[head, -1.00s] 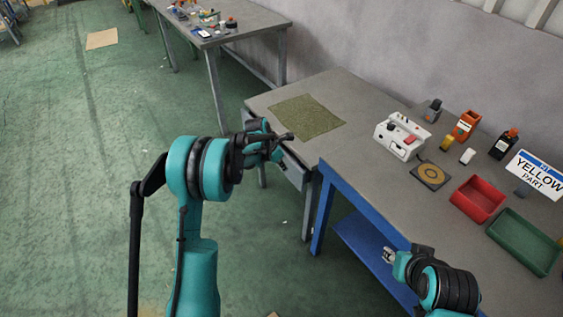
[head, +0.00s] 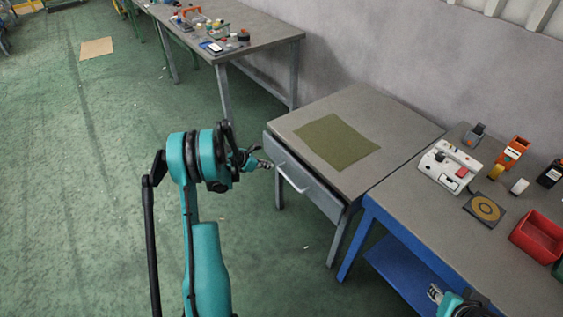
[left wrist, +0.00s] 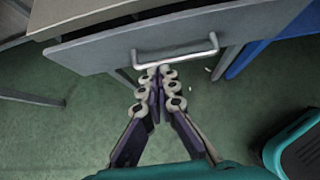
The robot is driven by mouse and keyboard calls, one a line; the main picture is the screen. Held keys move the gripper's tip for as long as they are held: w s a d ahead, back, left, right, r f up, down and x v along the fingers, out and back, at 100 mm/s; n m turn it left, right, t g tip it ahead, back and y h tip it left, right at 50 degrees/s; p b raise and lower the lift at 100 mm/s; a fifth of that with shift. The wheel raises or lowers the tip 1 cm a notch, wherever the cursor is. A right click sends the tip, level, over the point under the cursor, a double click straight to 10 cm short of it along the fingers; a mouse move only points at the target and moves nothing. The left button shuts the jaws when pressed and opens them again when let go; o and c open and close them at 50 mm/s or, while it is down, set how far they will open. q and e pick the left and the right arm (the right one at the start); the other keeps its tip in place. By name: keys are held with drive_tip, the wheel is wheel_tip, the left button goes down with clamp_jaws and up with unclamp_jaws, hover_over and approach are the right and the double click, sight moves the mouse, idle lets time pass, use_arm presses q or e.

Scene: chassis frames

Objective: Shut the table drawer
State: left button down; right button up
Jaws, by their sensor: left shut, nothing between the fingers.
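The table drawer (head: 318,192) is a grey front with a pale bar handle (head: 291,178), under the top of the small grey table (head: 400,130). The drawer front (left wrist: 110,52) and handle (left wrist: 175,54) also show in the left wrist view. The front seems to stand close to the tabletop edge; I cannot tell how far it is out. My left gripper (head: 264,164) is shut and empty in front of the drawer. In the left wrist view its fingertips (left wrist: 161,71) lie just below the handle; contact is unclear. My right gripper (head: 437,293) barely shows at the bottom edge.
A green mat (head: 337,143) lies on the small table. A blue-legged bench (head: 425,205) with a white device (head: 449,167) and a red bin (head: 540,238) adjoins on the right. Another table (head: 260,42) stands behind. Green floor at left is open.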

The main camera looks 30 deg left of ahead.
sight(293, 165)
use_arm(q)
drive_tip(key=b+x, duration=0.1)
drive_tip(key=x, duration=0.2)
drive_tip(key=r+b+x, duration=0.1)
drive_tip(key=x, duration=0.3)
drive_tip(key=w+b+x, duration=0.1)
drive_tip(key=b+x, duration=0.1)
drive_tip(key=x, duration=0.2)
drive_tip(key=shift+w+d, duration=0.25)
drive_tip(key=shift+d, duration=0.1)
drive_tip(key=shift+w+d, duration=0.1)
drive_tip(key=shift+w, duration=0.3)
drive_tip(key=shift+r, duration=0.1)
